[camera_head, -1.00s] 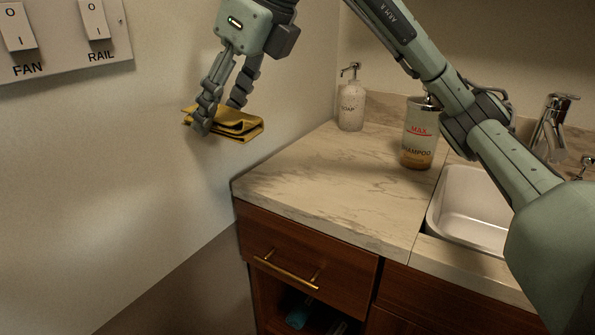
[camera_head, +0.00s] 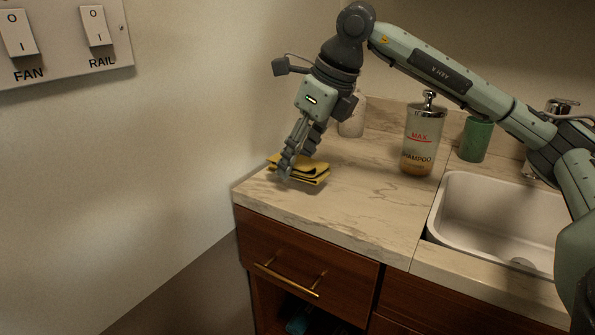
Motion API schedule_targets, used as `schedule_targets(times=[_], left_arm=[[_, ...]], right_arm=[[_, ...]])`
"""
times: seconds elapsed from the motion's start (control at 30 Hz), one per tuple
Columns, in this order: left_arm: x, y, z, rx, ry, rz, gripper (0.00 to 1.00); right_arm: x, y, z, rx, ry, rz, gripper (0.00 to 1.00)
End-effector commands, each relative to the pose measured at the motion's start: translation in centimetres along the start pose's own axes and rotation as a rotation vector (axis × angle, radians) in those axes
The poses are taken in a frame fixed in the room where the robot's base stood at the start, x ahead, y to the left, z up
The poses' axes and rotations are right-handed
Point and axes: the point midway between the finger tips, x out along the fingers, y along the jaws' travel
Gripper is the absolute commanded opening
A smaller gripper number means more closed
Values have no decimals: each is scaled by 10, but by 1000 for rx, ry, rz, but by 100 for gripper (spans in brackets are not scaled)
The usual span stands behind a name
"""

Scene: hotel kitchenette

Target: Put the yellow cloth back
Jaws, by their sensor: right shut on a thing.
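The yellow cloth (camera_head: 312,174) is folded in layers and sits over the left part of the marble counter (camera_head: 345,205), near the wall. My right gripper (camera_head: 292,172) is shut on the cloth, with its fingers pointing down around it. The cloth is very low over the counter; I cannot tell whether it touches. The gripper's fingers hide part of the cloth. My left gripper is not in view.
A shampoo dispenser (camera_head: 421,142) stands right of the cloth, with a green cup (camera_head: 475,139) behind the sink (camera_head: 490,215). A soap bottle (camera_head: 352,122) is partly hidden behind my gripper. The front middle counter is clear. A drawer (camera_head: 300,262) is shut below.

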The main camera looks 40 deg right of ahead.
Motion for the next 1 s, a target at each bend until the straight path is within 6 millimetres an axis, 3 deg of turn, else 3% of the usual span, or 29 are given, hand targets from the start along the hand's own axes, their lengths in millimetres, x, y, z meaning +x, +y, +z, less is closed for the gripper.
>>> schedule_targets(times=[0.2, 0.57, 0.6, 0.73, 1.0], left_arm=[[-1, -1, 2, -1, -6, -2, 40], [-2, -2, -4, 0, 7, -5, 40], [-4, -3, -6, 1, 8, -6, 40], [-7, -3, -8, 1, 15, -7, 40], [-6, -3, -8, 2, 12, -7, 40]], right_arm=[[25, 0, -11, 0, 1, 0, 26], [28, 1, -12, 0, 0, 0, 26], [28, 1, -12, 0, 1, 0, 51], [28, 1, -12, 0, 1, 0, 68], [28, 1, -12, 0, 1, 0, 70]])
